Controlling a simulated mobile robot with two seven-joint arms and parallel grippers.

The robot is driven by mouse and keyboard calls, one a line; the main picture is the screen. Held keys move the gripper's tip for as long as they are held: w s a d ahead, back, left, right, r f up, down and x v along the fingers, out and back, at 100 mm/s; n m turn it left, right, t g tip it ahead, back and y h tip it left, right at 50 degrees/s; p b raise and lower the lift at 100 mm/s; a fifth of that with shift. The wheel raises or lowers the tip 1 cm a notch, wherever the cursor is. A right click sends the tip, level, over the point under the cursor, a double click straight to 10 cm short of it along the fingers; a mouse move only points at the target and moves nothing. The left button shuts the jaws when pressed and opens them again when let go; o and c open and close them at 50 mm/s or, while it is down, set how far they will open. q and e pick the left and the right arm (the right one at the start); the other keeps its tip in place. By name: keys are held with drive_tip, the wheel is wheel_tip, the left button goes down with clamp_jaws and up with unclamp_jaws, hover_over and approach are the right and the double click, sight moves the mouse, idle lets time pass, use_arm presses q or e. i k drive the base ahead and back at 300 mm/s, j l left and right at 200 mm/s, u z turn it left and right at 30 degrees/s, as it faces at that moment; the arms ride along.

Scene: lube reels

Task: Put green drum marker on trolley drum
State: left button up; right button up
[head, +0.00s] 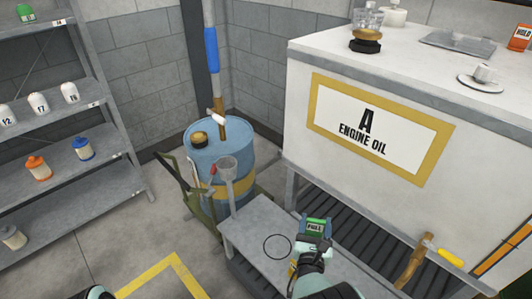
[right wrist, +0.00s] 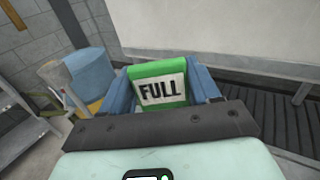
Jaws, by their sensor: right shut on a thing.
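The green drum marker (head: 317,227), with a white label reading FULL, is held in my right gripper (head: 312,237) above the grey bench. It also shows in the right wrist view (right wrist: 160,88), between the two blue fingers of the right gripper (right wrist: 170,90). The trolley drum (head: 236,160) is a blue barrel with a yellow band, standing on a green trolley (head: 178,175) left of the marker. A dark and gold cap and an upright pump tube are on its top. At the bottom left only a small part of my left arm shows; its fingers are out of view.
A grey bench (head: 255,235) with a black ring outline lies between drum and gripper. Shelves (head: 75,110) with bottles stand left.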

sight(237, 134)
drive_tip(key=j+u, duration=0.1)
drive_tip(key=j, duration=0.3)
drive_tip(key=i+j+u, duration=0.1)
drive_tip(key=j, duration=0.25)
drive_tip(key=i+j+u, duration=0.15)
drive_tip(key=i+j, duration=0.15)
drive_tip(key=i+j+u, duration=0.2)
drive_tip(key=i, duration=0.3)
drive_tip(key=i+l+u, duration=0.15)
drive_tip(key=i, duration=0.2)
drive_tip(key=i+l+u, duration=0.1)
drive_tip(key=i+l, duration=0.1)
drive_tip(key=i, duration=0.1)
